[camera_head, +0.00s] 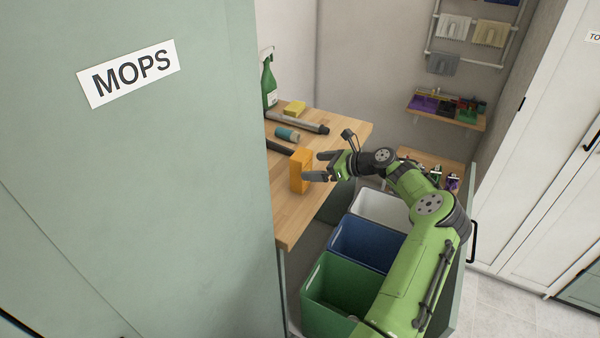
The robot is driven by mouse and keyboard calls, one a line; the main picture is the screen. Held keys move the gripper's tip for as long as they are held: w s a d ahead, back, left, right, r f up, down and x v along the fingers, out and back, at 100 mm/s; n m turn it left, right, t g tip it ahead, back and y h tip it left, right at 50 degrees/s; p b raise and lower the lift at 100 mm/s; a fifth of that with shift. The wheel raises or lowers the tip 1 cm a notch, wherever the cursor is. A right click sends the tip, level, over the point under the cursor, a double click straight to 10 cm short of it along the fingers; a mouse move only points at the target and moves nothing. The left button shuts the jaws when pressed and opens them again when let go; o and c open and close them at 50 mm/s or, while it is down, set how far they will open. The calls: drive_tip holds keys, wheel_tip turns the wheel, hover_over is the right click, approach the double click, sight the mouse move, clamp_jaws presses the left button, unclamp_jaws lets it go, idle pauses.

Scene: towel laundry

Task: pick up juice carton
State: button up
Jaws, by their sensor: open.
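An orange juice carton (300,171) stands upright on the wooden counter (290,218), near its front edge. My gripper (312,166) is open just to the right of the carton, its two fingers pointing left toward it. The fingertips are close to the carton's right side. I cannot tell whether they touch it or reach around it.
Behind the carton lie a teal cylinder (287,134), a dark tube (302,123) and a yellow sponge (294,108); a green spray bottle (269,84) stands there. Green (330,311), blue (345,262) and white bins (362,207) sit below. A green MOPS cabinet (140,200) blocks the left.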

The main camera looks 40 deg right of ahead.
sight(308, 167)
drive_tip(key=x, duration=0.5)
drive_tip(key=shift+a+f+b, duration=0.2)
drive_tip(key=shift+a+b, duration=0.15)
drive_tip(key=shift+b, duration=0.05)
drive_tip(key=shift+w+f, duration=0.1)
drive_tip(key=shift+w, duration=0.3)
drive_tip(key=shift+s, duration=0.15)
drive_tip(key=shift+c, duration=0.8)
drive_tip(key=c, duration=0.8)
